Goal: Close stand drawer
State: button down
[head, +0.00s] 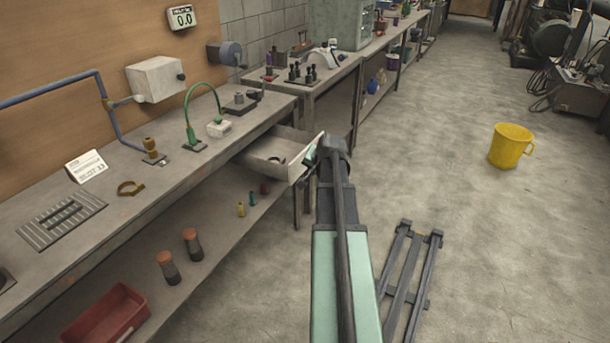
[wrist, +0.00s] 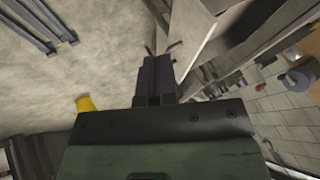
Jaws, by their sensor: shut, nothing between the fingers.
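The stand drawer (head: 276,153) is pulled out from under the workbench top in the head view, with a small dark object lying inside it. My arm reaches up the middle of the head view and hides part of the drawer's front right end. In the wrist view my gripper (wrist: 156,62) is shut and empty. The pale drawer (wrist: 192,40) is just beyond and right of the fingertips. I cannot tell whether they touch it.
The workbench top (head: 120,215) holds fittings and a green hose. Its lower shelf carries a red bin (head: 105,315) and several small bottles. A dark metal frame (head: 405,270) lies on the floor right of my arm. Floor between is clear.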

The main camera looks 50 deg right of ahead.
aim_at(294, 177)
jog(key=w+f+b, duration=0.2)
jog(key=w, duration=0.1)
jog(key=w+f+b, duration=0.2)
jog(key=w+f, duration=0.1)
jog(key=w+d+f+b, duration=0.1)
jog(key=w+f+b, duration=0.1)
jog(key=w, duration=0.1)
jog(key=shift+f, duration=0.15)
